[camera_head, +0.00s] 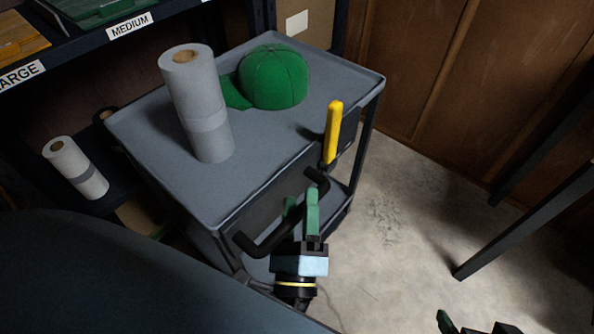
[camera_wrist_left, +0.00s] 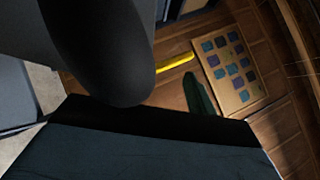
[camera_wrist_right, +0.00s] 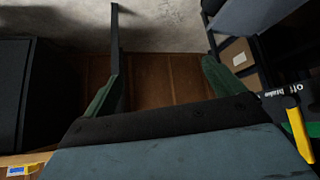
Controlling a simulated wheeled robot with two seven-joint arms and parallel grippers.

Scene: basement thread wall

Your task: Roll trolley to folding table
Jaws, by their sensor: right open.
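The grey trolley (camera_head: 270,150) stands in the middle of the head view with a black bar handle (camera_head: 250,246) on its near side. A yellow lever (camera_head: 333,130) stands up at its right edge; the right wrist view shows this lever (camera_wrist_right: 298,135) beside a "brake" label. My left gripper (camera_head: 302,208) is at the handle, one green finger in front of the bar and one partly behind it. Whether the fingers press on it is unclear. My right gripper (camera_wrist_right: 160,85) is open and empty, low at the right. Dark legs (camera_head: 525,220) at the right may belong to the folding table.
A grey-white roll (camera_head: 197,105) and a green cap (camera_head: 274,78) sit on the trolley top. Shelving (camera_head: 70,42) with another roll (camera_head: 76,167) stands at the left. Brown wall panels (camera_head: 450,70) close the back. Concrete floor (camera_head: 400,240) between trolley and dark legs is clear.

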